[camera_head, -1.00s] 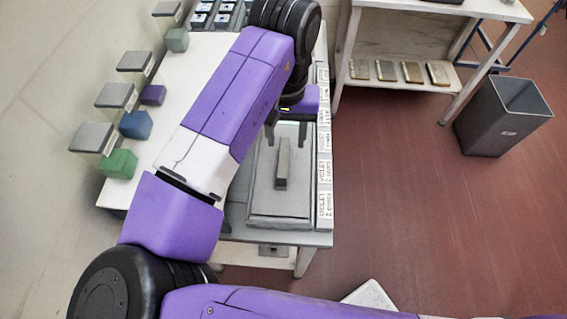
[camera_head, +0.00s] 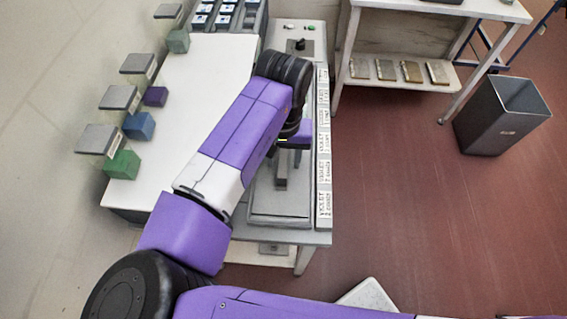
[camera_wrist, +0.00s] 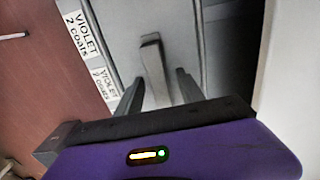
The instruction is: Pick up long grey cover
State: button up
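The long grey cover (camera_head: 292,207) lies flat on a bench in the head view, with a narrow raised grey bar (camera_head: 281,181) along its middle like a handle. My arm hides its far part. In the wrist view the cover (camera_wrist: 118,45) fills the middle, and the bar (camera_wrist: 153,62) runs away from me. My gripper (camera_wrist: 159,95) is open and empty, its two dark fingers on either side of the bar's near end in the picture. Whether they touch it I cannot tell. In the head view the fingers are mostly hidden behind my wrist.
White labels (camera_head: 323,165), some reading "VIOLET", run along the bench's right edge. A white table with coloured blocks (camera_head: 138,125) and grey-topped stands is at left. A shelf with several small plates (camera_head: 385,70) and a dark bin (camera_head: 502,115) stand right. Red floor lies open between.

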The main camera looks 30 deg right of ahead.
grip_shut()
jog(key=shift+r, duration=0.1)
